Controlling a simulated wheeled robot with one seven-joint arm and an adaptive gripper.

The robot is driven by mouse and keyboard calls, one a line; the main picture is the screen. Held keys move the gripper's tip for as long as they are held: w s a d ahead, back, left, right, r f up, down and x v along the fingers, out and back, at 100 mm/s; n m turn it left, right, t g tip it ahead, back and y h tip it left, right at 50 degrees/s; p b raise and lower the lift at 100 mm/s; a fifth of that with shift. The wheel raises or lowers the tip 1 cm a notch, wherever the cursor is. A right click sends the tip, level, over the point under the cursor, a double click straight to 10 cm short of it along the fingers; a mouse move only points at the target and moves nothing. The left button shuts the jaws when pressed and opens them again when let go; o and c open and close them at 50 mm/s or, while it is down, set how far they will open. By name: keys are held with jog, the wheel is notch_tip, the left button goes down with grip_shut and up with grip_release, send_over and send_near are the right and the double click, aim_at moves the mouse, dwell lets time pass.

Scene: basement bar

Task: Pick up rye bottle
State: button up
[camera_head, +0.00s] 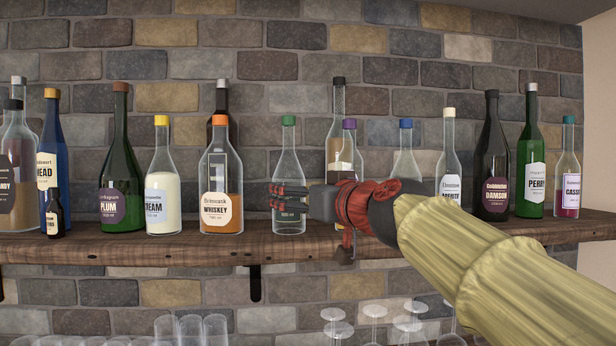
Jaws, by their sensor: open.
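No label that I can read says rye. My gripper (276,197) is open and empty, with its fingers pointing left. It overlaps the clear bottle with a green cap (288,160) in the picture and hides most of that bottle's label; I cannot tell whether it touches the glass. A purple-capped bottle (348,150) and a tall black-capped bottle with amber content (339,115) stand behind my gripper and wrist, their labels mostly hidden. A blue-capped clear bottle (405,160) is also partly hidden by my arm.
A wooden shelf (150,245) on a brick wall carries the row. An orange-capped whiskey bottle (221,180) stands left of my gripper, with a dark bottle (222,98) behind it. Cream (162,165) and plum (121,150) bottles stand farther left. Glasses (190,328) are below.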

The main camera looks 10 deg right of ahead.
aim_at(289, 174)
jog(key=p+x, duration=0.1)
jog(key=x, duration=0.3)
jog(key=p+x, duration=0.1)
jog(key=x, duration=0.3)
jog(key=shift+w+d+r, duration=0.1)
jog(key=shift+w+d, duration=0.05)
jog(key=shift+d, duration=0.05)
jog(key=shift+c, duration=1.2)
jog(key=shift+r, duration=0.1)
jog(key=c, duration=1.4)
